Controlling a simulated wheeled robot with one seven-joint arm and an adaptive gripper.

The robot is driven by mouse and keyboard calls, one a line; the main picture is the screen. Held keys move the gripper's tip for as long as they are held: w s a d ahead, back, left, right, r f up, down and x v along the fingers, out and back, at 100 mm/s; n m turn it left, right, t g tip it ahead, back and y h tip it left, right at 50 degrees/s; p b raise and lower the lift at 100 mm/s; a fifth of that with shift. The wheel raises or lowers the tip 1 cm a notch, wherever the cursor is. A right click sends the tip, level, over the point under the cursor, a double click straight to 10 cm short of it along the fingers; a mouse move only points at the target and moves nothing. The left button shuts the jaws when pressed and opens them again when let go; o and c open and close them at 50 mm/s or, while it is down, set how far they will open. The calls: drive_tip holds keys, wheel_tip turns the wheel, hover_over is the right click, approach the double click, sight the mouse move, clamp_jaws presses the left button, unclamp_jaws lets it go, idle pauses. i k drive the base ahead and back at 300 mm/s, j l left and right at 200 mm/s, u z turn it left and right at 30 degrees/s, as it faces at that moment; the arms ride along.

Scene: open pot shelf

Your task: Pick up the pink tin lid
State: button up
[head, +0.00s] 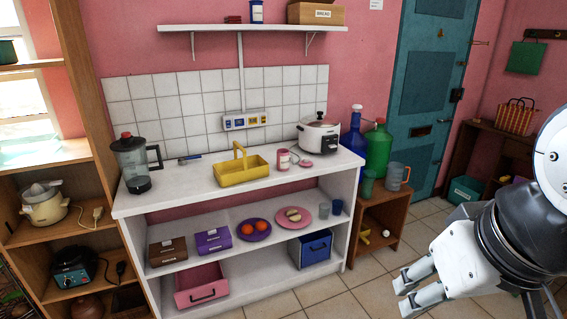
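The pink tin lid (305,164) appears to be the small flat pink disc lying on the white counter. It lies just right of the pink tin (283,160), apart from it, and in front of the white cooker. The tin stands upright with a pale label. My gripper (402,294) is at the lower right, over the floor, well right of the counter and nearer to me. Its two fingers are apart and nothing shows between them.
On the white counter (190,197), a yellow caddy (242,168) stands left of the tin and a white cooker (319,135) behind the lid. A blender (136,163) is at the left end. Bottles and a jug (397,176) stand right of the counter. Counter front is mostly clear.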

sight(306, 162)
drive_tip(key=i+z, duration=0.1)
drive_tip(key=i, duration=0.4)
drive_tip(key=i+j+z, duration=0.1)
drive_tip(key=i, duration=0.45)
drive_tip(key=i+j+z, duration=0.1)
drive_tip(key=i, duration=0.4)
drive_tip(key=i+j+z, duration=0.1)
drive_tip(key=i, duration=0.4)
drive_tip(key=i+j, duration=0.2)
drive_tip(key=i, duration=0.3)
drive_tip(key=i+z, duration=0.05)
